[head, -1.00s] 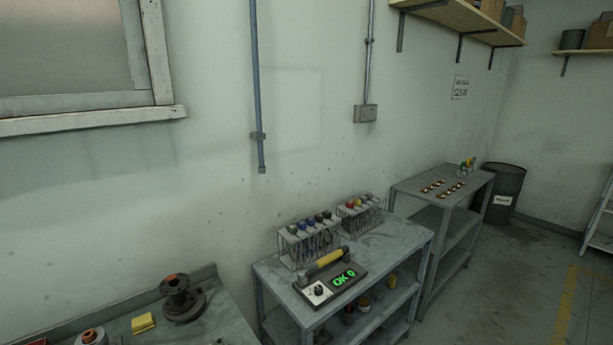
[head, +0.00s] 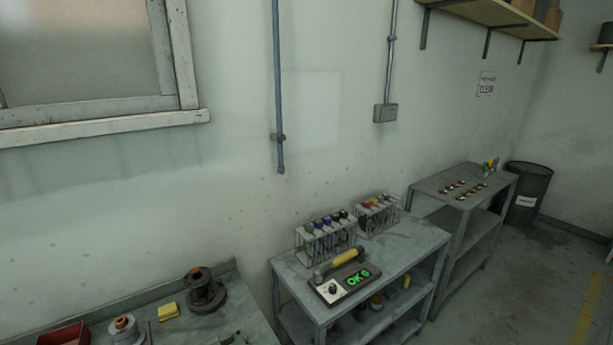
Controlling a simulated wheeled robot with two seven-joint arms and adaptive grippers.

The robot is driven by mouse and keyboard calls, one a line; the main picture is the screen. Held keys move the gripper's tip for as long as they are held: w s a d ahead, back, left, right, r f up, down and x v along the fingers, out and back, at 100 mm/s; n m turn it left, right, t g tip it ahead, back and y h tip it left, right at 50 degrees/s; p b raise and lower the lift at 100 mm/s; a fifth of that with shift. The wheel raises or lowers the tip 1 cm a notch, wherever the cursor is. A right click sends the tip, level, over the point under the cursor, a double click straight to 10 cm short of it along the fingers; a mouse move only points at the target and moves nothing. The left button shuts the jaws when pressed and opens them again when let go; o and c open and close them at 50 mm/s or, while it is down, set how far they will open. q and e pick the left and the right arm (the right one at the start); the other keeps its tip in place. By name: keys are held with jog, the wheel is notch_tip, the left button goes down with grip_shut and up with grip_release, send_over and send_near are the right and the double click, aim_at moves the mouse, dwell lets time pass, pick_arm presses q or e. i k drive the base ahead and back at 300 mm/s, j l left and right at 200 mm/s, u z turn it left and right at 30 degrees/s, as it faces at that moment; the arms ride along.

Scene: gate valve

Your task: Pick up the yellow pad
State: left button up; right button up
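The yellow pad (head: 168,311) lies flat on the grey workbench (head: 238,318) at the lower left of the head view. It sits between a dark flanged valve part (head: 205,291) on its right and a round metal part with a red top (head: 125,328) on its left. Nothing covers the pad. Neither of my grippers shows in the head view.
A red bin (head: 64,336) is at the bottom left edge. Right of the bench, a metal table (head: 408,247) holds a device with a green display (head: 358,277) and racks of coloured-handled tools (head: 325,238). A shelf table (head: 465,185) and dark barrel (head: 527,190) stand farther right.

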aim_at(170, 312)
jog(key=j+u, duration=0.15)
jog(key=u, duration=1.1)
